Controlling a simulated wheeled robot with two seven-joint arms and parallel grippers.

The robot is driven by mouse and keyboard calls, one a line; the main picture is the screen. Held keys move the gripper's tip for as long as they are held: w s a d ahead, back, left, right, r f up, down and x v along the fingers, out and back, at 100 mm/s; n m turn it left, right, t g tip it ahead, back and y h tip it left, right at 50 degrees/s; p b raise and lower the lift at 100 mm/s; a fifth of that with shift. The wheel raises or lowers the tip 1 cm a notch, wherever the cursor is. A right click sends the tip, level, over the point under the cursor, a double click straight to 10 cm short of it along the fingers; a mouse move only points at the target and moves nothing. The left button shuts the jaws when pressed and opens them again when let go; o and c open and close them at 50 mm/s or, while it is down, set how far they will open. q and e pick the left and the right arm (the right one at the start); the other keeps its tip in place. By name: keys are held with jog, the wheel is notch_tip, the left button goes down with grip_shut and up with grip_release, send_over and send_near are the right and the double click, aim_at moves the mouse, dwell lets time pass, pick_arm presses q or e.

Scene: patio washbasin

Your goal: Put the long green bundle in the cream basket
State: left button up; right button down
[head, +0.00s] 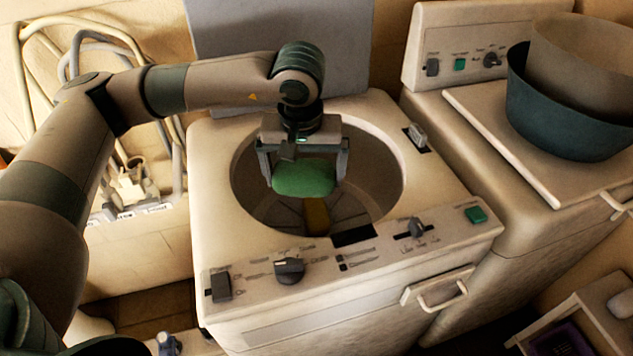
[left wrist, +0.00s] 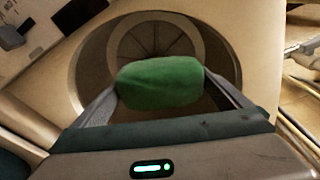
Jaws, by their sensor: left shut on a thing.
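The green bundle (head: 304,178) is held between the two fingers of my left gripper (head: 303,165), which is shut on it. Bundle and gripper are over the round opening of the cream washing machine (head: 215,230); how high they are is hard to tell. In the left wrist view the bundle (left wrist: 160,82) spans the gap between the fingertips, with the drum behind it. No thing is clearly the cream basket; a cream open box (head: 600,325) is partly visible at the lower right, cut by the frame edge. My right gripper is not in view.
A second cream machine (head: 530,215) stands at the right. On its lid, a tan bowl (head: 585,60) sits in a dark teal tub (head: 555,120). A grey panel (head: 275,50) rises behind the opening. Hoses (head: 28,80) hang at the left. Knobs and a handle (head: 440,292) are on the front.

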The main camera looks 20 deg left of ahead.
aim_at(296, 175)
pick_arm(q)
jog(key=s+r+m, duration=0.1)
jog(key=s+a+r+m, duration=0.1)
jog(key=m, duration=0.1)
jog(key=shift+s+m+h, duration=0.15)
jog(key=shift+m+h, duration=0.15)
jog(key=shift+d+r, duration=0.1)
